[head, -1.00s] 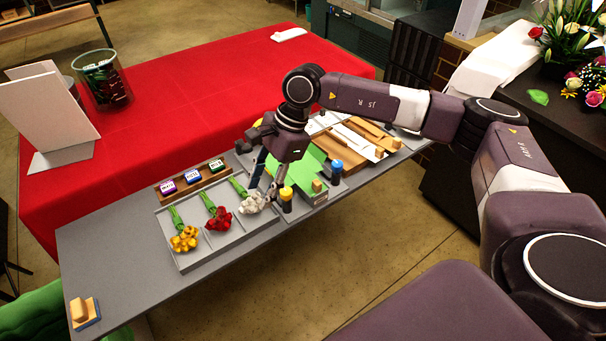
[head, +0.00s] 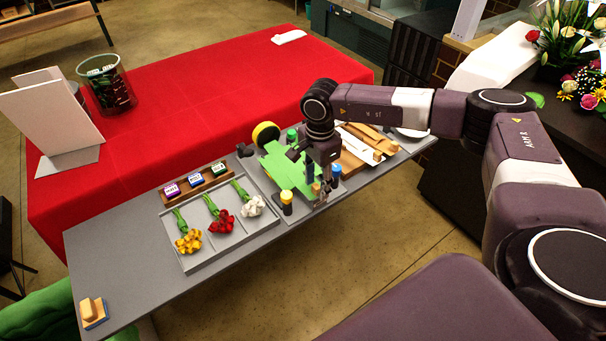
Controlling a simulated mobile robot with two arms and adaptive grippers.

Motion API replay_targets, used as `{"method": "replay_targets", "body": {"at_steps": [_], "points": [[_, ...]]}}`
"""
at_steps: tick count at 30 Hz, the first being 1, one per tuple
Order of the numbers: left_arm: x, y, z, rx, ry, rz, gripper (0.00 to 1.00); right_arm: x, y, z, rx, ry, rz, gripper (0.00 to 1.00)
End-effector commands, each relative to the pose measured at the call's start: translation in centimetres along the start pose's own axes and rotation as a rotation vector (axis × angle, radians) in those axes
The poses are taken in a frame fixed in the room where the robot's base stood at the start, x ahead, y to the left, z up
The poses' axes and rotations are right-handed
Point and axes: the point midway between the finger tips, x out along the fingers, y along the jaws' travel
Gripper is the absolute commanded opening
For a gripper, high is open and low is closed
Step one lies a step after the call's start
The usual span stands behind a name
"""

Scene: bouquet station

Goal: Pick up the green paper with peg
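The green paper (head: 281,167) lies flat near the middle of the grey table. A small wooden peg (head: 316,188) shows at its near right corner. My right gripper (head: 318,193) points down over that corner, close around or just beside the peg. Its fingers are small and partly overlap the peg, so I cannot tell whether they touch it or how far apart they are. The gripper body hides the right part of the paper. My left gripper is not in view.
A grey tray (head: 190,264) with yellow, red and white flower bunches stands left of the paper. Dark bottles with yellow (head: 286,197) and blue (head: 335,172) caps flank the peg. Brown and white sheets (head: 352,160) lie to the right.

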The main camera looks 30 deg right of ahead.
Motion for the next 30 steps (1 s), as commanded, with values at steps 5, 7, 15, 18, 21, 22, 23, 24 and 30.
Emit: {"method": "replay_targets", "body": {"at_steps": [5,7,15,18,21,22,23,24,30], "points": [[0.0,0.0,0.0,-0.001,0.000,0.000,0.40,0.2,0.0,0.0,0.000,0.000,0.000,0.38],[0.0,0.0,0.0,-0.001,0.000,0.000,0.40,0.2,0.0,0.0,0.000,0.000,0.000,0.35],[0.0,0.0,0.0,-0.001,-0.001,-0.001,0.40,0.2,0.0,0.0,0.000,0.000,0.000,0.06],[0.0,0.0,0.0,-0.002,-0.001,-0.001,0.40,0.1,0.0,0.0,0.000,0.000,0.000,0.00],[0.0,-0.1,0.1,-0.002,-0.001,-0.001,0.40,0.1,0.0,0.0,0.000,0.000,0.000,0.00],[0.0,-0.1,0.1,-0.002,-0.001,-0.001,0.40,0.1,0.0,0.0,0.000,0.000,0.000,0.00],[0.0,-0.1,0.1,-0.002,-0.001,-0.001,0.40,0.1,0.0,0.0,0.000,0.000,0.000,0.00],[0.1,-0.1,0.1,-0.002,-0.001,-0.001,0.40,0.1,0.0,0.0,0.000,-0.001,-0.001,0.00],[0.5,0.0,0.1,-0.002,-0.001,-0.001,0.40,-0.9,-0.1,0.0,0.000,0.000,-0.002,0.00]]}}
